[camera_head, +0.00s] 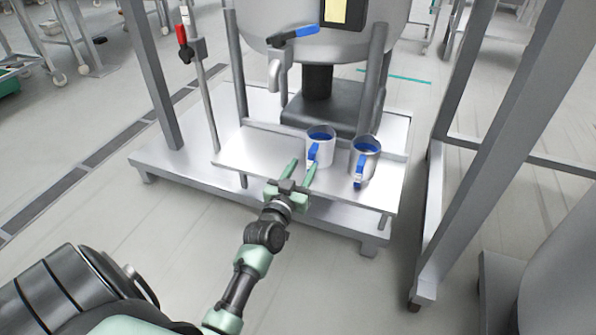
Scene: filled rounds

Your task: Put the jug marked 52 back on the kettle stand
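Two metal jugs with blue handles and blue insides stand upright on the steel shelf of the kettle stand (250,158). The left jug (325,150) has its handle toward me; the right jug (370,162) stands a little apart from it, near the shelf's right end. I cannot read a number on either jug. My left gripper (304,166) reaches over the shelf's front edge, its green fingers spread just in front of the left jug's handle. I see nothing between the fingers; whether the right finger touches the handle I cannot tell. My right gripper is out of view.
The big steel kettle (262,22) hangs above the stand, with a spout (277,75) and blue lever (295,36) left of the jugs. Upright posts flank the shelf. A metal frame (433,200) stands to the right. The shelf's left part is bare.

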